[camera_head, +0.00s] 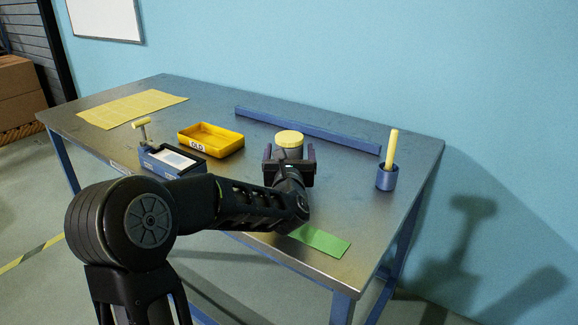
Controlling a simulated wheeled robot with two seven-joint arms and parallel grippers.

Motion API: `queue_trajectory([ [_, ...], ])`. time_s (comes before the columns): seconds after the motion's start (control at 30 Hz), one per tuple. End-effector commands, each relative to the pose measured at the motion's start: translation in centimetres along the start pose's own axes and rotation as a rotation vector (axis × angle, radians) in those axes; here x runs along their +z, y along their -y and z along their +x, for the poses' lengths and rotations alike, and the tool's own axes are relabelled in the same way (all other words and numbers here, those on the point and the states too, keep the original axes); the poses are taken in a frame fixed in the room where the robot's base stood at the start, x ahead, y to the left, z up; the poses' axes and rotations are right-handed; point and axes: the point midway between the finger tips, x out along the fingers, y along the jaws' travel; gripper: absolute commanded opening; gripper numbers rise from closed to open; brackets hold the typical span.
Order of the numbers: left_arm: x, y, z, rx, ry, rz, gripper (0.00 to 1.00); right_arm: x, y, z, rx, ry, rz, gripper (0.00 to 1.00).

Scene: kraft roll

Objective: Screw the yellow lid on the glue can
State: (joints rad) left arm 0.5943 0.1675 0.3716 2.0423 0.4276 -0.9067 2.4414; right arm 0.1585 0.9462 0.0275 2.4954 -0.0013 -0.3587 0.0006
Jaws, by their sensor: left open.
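The yellow lid (289,138) sits level on top of the grey glue can (289,152), right of the middle of the table. I cannot tell how tightly it is seated. My left gripper (289,153) is open, with one finger on the left and one on the right of the can, below the lid. I cannot tell whether the fingers touch it. The gripper and wrist hide the lower part of the can. My right gripper is not in view.
A yellow tray (228,148) and a dark blue box (158,165) stand left of the can. A blue rail (330,136) runs behind it. A blue cup (387,181) with a yellow stick stands right. A green mat (326,242) lies in front, a yellow mat (110,112) far left.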

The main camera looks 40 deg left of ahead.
Motion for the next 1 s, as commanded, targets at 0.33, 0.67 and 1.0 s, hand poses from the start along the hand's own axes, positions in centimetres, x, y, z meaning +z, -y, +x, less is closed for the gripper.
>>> queue_trajectory([
  [0.33, 0.1, 0.0, -6.6, 0.0, 0.002, 0.001, 0.86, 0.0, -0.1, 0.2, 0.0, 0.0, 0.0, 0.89],
  [0.67, 0.0, 0.0, -8.1, 0.001, 0.001, -0.001, 0.86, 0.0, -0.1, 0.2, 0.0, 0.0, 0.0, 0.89],
  [1.0, 0.0, 0.0, -8.0, 0.001, 0.001, 0.0, 0.86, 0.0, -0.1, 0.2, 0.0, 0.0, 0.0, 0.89],
])
